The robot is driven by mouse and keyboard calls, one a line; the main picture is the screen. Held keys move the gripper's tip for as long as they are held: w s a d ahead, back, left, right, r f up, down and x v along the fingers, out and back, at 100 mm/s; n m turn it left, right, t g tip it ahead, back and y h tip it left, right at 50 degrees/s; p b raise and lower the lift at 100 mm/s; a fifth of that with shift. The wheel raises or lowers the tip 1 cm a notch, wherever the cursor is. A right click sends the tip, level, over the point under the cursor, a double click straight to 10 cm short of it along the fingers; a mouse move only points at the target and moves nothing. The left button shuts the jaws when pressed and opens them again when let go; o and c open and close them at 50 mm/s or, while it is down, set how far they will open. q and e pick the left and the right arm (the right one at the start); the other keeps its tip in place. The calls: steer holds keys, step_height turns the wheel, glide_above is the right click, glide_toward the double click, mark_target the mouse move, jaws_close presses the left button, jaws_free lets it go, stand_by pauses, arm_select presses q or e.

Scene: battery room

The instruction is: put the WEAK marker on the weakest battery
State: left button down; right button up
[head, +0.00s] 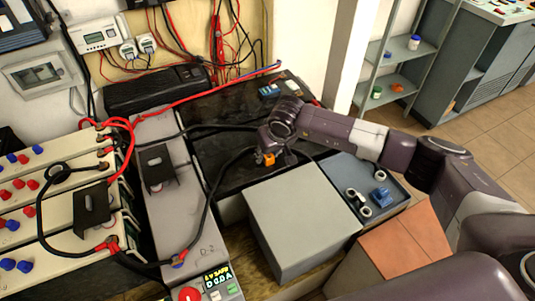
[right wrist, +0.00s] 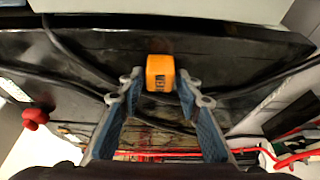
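My right gripper (head: 270,152) reaches in from the right over the dark worktop. Dark lettering on the marker faces the wrist camera, turned sideways and hard to read. The marker also shows as an orange patch (head: 268,159) under the gripper in the head view. Cream battery cases (head: 22,214) with red and blue terminals stand at the left. A small meter (head: 218,277) with a yellow-green display sits at the bottom; its reading is unclear. My left gripper is not in view.
A grey box (head: 300,215) stands in front of the gripper. A blue-grey tray (head: 347,166) with white rings and a blue piece lies right of it. Black cables cross the dark worktop (head: 222,158). A grey unit (head: 180,213) stands beside the battery cases.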

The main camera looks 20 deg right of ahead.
steer(key=shift+o, duration=0.4)
steer(key=shift+r, duration=0.1)
steer(key=shift+r+p, duration=0.2)
steer(key=shift+p, duration=0.1)
steer(key=p+v, duration=0.7)
steer(key=v, duration=0.4)
steer(key=shift+s+r, duration=0.25)
steer(key=shift+r, duration=0.1)
steer(key=shift+d, duration=0.1)
